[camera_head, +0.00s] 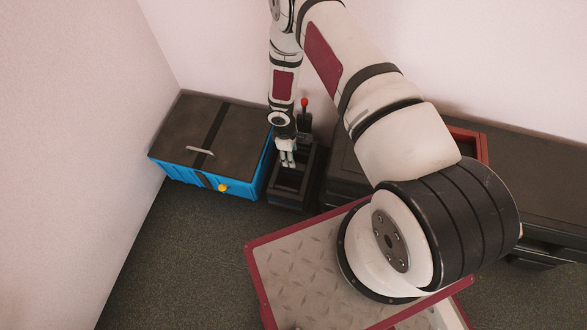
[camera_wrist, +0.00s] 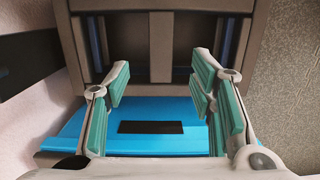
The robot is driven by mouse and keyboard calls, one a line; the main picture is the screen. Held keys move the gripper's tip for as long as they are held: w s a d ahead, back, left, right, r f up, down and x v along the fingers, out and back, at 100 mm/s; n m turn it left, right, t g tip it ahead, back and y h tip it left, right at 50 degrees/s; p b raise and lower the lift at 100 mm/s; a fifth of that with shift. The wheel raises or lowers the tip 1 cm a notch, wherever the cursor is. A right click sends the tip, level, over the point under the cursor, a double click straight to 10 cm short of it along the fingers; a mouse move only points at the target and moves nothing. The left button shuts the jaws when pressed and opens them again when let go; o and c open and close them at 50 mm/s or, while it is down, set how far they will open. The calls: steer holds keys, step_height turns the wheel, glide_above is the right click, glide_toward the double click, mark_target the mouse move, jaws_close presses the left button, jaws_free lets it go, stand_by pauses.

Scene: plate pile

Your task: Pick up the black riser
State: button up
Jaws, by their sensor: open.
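A black open-topped frame (camera_head: 290,190), which seems to be the black riser, stands on the floor between a blue box and a dark cabinet. My gripper (camera_head: 288,161) hangs over its far part, pointing down; I cannot tell whether it touches. In the wrist view my gripper (camera_wrist: 160,84) has its two teal-padded fingers wide apart with nothing between them. Beyond the fingers is a dark frame-like structure (camera_wrist: 160,50) with recesses. Below it is a blue surface (camera_wrist: 75,135) with a black rectangle (camera_wrist: 150,127). I cannot tell for sure which of these is the riser.
The blue box (camera_head: 190,177) with a dark lid and yellow knob (camera_head: 222,187) stands close on the left. A red-knobbed lever (camera_head: 304,103) rises behind the frame. A dark cabinet (camera_head: 540,185) lies to the right. A red-rimmed metal tray (camera_head: 290,265) is in front. Walls close the back and left.

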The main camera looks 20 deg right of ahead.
mark_target(305, 169)
steer(key=f+b, duration=0.1)
steer(key=f, duration=0.2)
steer(key=f+b, duration=0.1)
steer(key=f, duration=0.1)
steer(key=f+b, duration=0.1)
steer(key=f, duration=0.2)
steer(key=shift+s+d+f+b, duration=0.3)
steer(key=shift+d+b, duration=0.05)
steer(key=shift+b, duration=0.05)
steer(key=shift+r, duration=0.1)
jaws_close()
